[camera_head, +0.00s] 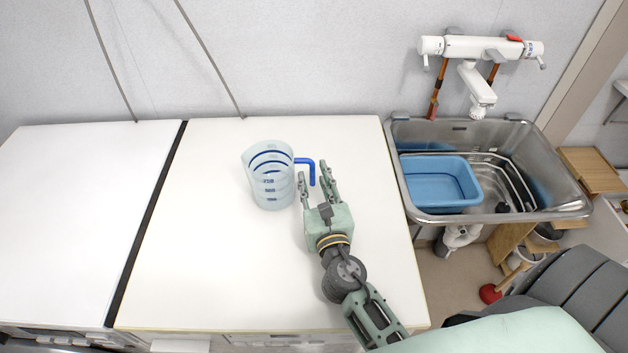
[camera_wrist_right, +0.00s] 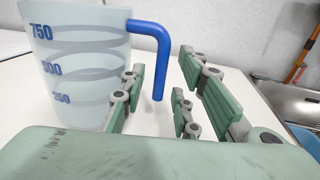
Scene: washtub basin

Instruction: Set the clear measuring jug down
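The clear measuring jug (camera_head: 268,178), with blue markings and a blue handle (camera_head: 306,162), is upright on the white counter (camera_head: 215,260). In the right wrist view the jug (camera_wrist_right: 80,60) is at the left and its base is partly hidden by my gripper. My right gripper (camera_head: 313,171) is open to the right of the jug. In the wrist view its fingers are spread on either side of the hanging blue handle (camera_wrist_right: 158,65), with visible gaps and no grip on it. My left gripper is not in view.
A steel sink (camera_head: 545,195) with a blue basin (camera_head: 440,183) in it is right of the counter, below a white tap (camera_head: 480,47). A dark seam (camera_head: 150,215) divides the counter. The counter is clear around the jug, with a wall behind.

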